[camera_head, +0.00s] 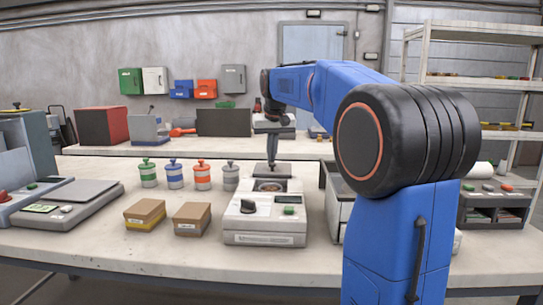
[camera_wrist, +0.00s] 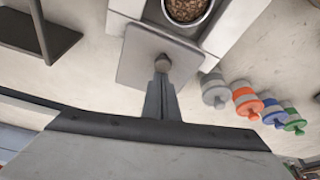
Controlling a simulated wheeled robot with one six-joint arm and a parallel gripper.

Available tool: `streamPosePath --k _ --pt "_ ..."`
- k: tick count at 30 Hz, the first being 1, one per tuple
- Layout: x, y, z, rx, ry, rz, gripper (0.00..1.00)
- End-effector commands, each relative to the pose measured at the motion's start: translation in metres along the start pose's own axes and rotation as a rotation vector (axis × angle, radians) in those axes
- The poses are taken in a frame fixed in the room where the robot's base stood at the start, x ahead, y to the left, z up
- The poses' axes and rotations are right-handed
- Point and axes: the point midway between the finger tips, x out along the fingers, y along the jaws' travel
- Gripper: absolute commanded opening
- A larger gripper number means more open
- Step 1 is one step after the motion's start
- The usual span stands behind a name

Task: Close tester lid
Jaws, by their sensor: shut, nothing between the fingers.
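The tester (camera_head: 265,226) is a white box on the bench with a dark knob and a green button on its front. Its round well of brown pellets (camera_head: 269,185) is uncovered; the well also shows at the top of the wrist view (camera_wrist: 186,9). The lid, a grey square plate (camera_wrist: 135,62), stands open at the back of the well. My gripper (camera_head: 272,163) points down at the back of the tester. In the wrist view my gripper (camera_wrist: 162,64) is shut and empty, its tips over the plate. I cannot tell whether they touch it.
Several lidded jars (camera_head: 202,176) stand left of the tester, close to my gripper. Two cardboard boxes (camera_head: 145,214) and a scale (camera_head: 66,205) are farther left. A dark stand (camera_wrist: 62,42) shows in the wrist view. The bench behind the tester is partly clear.

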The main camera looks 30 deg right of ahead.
Motion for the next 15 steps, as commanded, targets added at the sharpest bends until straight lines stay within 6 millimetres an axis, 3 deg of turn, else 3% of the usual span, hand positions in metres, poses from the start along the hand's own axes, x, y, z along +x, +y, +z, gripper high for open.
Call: streamPosePath --k 15 --pt "-0.032 -0.025 0.087 -0.002 0.001 -0.001 0.00"
